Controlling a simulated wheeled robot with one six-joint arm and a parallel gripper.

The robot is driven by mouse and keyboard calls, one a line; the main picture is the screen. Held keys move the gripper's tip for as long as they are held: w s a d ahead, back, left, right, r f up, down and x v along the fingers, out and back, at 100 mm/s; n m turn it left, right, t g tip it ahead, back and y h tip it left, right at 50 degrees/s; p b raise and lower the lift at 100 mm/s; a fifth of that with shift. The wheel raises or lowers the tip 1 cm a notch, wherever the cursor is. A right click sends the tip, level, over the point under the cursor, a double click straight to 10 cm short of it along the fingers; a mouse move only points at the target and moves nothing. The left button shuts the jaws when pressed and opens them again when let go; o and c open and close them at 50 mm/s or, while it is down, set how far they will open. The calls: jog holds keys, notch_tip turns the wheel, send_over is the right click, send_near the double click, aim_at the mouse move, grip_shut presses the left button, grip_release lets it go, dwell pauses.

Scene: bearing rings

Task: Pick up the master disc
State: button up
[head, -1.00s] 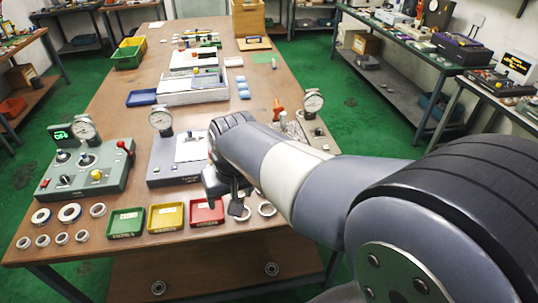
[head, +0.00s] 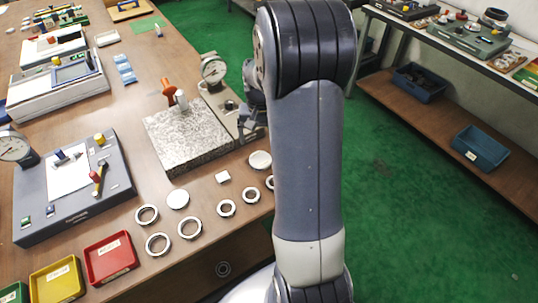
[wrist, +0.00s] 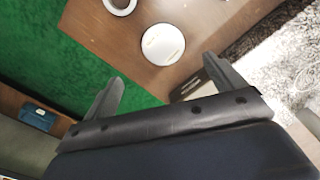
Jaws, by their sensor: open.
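A flat, solid pale disc with faint markings, likely the master disc (wrist: 163,44), lies on the brown table in the wrist view, just beyond my fingertips. It seems to match the pale disc (head: 260,159) near the table's right edge in the head view. My gripper (wrist: 162,72) is open and empty, its two fingers apart with the disc ahead of the gap, not between them. In the head view my gripper (head: 250,122) is partly hidden by my arm, over the right table edge near the speckled plate.
A speckled stone plate (head: 190,135) with an orange-handled part stands beside the disc. A dial gauge (head: 213,70) stands behind it. Red tray (head: 110,257) and yellow tray (head: 55,282) sit front left.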

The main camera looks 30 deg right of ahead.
aim_at(260, 159)
jog(key=f, duration=0.4)
jog(key=f+p, duration=0.1)
jog(key=f, duration=0.4)
jog(key=shift+w+a+f, duration=0.1)
jog(key=shift+w+a, duration=0.05)
jog(key=shift+a, duration=0.05)
jog(key=shift+c, duration=0.2)
jog(key=c, duration=1.4)
